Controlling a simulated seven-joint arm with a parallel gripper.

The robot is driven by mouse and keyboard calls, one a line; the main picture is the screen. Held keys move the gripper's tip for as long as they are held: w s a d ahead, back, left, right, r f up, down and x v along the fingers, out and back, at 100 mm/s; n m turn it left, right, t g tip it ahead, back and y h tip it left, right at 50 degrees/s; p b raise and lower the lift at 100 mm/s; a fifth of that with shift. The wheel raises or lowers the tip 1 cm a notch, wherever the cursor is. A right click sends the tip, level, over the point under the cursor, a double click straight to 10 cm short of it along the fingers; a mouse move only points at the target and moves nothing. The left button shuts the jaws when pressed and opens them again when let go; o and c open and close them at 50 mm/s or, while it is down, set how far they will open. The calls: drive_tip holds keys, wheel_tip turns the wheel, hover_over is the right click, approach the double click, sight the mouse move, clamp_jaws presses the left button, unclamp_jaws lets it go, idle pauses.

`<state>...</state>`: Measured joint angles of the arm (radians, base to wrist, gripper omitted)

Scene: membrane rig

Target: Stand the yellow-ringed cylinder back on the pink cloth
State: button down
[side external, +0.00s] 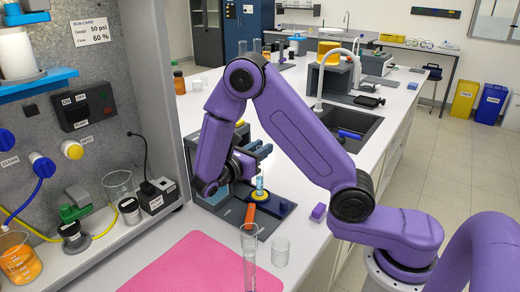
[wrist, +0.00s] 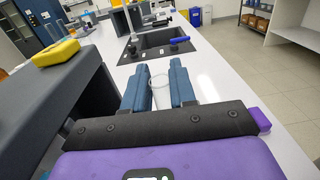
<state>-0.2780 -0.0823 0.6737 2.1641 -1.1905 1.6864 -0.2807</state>
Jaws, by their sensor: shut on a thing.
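The yellow-ringed cylinder (side external: 260,184) is a slim clear tube with pale blue in it and a yellow ring low down. In the side external view it is upright, at the blue plate of the grey rig; I cannot tell whether its foot touches the plate. My gripper (side external: 257,157) is beside the rig, its blue fingers at the cylinder's upper part. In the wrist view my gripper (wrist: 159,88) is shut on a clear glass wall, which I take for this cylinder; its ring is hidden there. The pink cloth (side external: 205,262) lies flat at the front of the bench.
A clear measuring cylinder (side external: 249,264) and a beaker (side external: 281,250) stand near the cloth's right edge. An orange piece (side external: 249,215) and a purple block (side external: 318,211) are near the rig. The sink (side external: 350,125) is behind. The cloth's middle is clear.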

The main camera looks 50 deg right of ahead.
drive_tip(key=c, duration=0.9)
unclamp_jaws()
drive_tip(key=shift+f, duration=0.1)
drive_tip(key=a, duration=1.1)
drive_tip(key=w+a, duration=0.1)
drive_tip(key=a, duration=0.5)
drive_tip(key=shift+a, duration=0.2)
drive_tip(key=shift+s+r, duration=0.1)
drive_tip(key=shift+r, duration=0.1)
